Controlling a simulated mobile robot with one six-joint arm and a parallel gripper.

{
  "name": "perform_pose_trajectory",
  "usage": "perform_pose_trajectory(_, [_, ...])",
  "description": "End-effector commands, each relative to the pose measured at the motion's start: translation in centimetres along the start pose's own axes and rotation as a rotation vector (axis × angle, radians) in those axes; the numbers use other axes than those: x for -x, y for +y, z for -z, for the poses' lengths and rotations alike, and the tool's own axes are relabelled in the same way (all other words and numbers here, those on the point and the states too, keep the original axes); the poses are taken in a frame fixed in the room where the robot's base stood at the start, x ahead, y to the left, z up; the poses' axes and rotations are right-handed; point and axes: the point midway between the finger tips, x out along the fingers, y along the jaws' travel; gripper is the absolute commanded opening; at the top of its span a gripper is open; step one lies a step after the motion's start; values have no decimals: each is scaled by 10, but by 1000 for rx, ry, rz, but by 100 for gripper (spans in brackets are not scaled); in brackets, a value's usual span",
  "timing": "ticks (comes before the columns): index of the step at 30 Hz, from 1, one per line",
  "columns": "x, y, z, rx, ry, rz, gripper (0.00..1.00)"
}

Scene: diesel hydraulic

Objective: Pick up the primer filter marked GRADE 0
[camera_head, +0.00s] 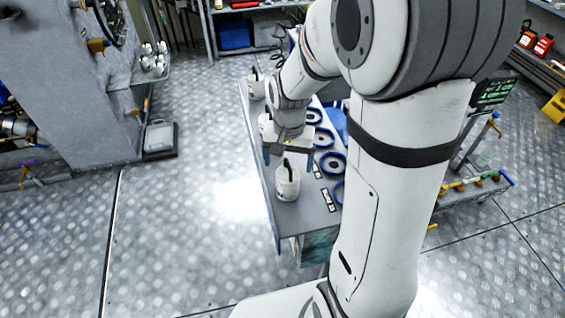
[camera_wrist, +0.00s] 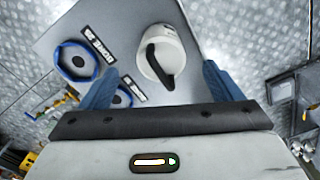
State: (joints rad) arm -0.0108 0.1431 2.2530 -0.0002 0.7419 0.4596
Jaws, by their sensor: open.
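A white primer filter with a black handle (camera_head: 287,185) stands upright near the front end of a grey bench (camera_head: 307,217). In the wrist view the same filter (camera_wrist: 168,52) lies ahead of and between the blue fingers of my gripper (camera_wrist: 160,84), not touching them. My gripper (camera_head: 288,158) is open and empty above the bench, just behind this filter in the head view. Two more white filters, one at the far end (camera_head: 256,88) and one partly hidden by my wrist (camera_head: 264,121), stand along the bench's left edge. I see no grade marking on the filters themselves.
Blue-rimmed round holders (camera_head: 333,162) line the bench's right side, with black labels (camera_head: 328,200) too small to read surely. A cabinet (camera_head: 62,85) stands left and a rack with coloured valves (camera_head: 470,190) right. The floor left of the bench is clear.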

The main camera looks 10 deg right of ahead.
Motion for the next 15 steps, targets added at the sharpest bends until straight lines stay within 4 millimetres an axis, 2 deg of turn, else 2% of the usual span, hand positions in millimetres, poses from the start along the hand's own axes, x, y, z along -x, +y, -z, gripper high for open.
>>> perform_pose_trajectory(15, [-58,-1,9,-7,-8,-4,86])
